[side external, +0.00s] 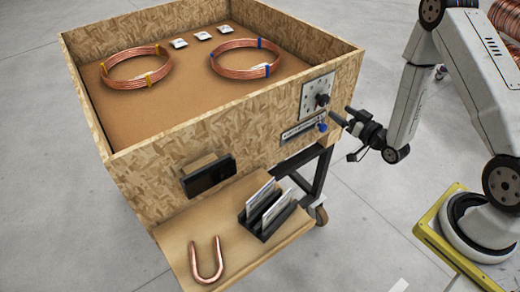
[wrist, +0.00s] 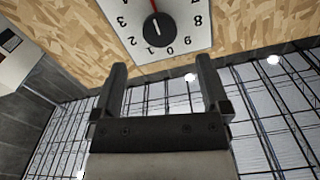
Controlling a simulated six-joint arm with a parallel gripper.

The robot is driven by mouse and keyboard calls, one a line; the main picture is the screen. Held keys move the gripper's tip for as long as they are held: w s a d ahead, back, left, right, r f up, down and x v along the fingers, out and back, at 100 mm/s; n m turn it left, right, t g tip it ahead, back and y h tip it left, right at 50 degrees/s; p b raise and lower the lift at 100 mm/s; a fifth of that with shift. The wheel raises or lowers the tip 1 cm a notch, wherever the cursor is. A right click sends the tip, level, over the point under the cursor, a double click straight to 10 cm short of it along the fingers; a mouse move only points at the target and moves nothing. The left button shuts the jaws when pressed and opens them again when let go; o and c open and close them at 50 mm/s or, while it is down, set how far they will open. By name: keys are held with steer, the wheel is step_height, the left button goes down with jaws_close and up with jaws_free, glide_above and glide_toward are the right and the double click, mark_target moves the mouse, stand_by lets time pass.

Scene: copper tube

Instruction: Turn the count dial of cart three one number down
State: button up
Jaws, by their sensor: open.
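The count dial (wrist: 180,12) is a white plate with a ring of black digits on the cart's chipboard wall. Its black round knob (wrist: 157,28) carries a white line, and a red line runs up from it out of the wrist view, so the number it points at is hidden. In the side view the dial plate (side external: 312,88) sits near the right end of the front wall, with its knob (side external: 321,100) standing out. My gripper (wrist: 160,62) is open and empty, its fingers reaching toward the dial, apart from the knob. In the side view my gripper (side external: 341,113) is just right of it.
A blue knob (side external: 322,127) and a dark label strip (side external: 300,132) sit just below the dial. A black box (side external: 208,176) is on the wall further left. A shelf (side external: 180,243) below holds a card rack (side external: 267,217) and a bent copper tube (side external: 206,262). Copper coils (side external: 137,67) lie inside the cart.

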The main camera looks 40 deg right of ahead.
mark_target(325, 102)
steer(key=shift+w, duration=0.1)
steer(key=shift+w, duration=3.8)
steer(key=shift+c, duration=0.2)
steer(key=c, duration=1.2)
steer(key=shift+c, duration=0.2)
steer(key=shift+n, duration=0.3)
steer(key=shift+n, duration=3.2)
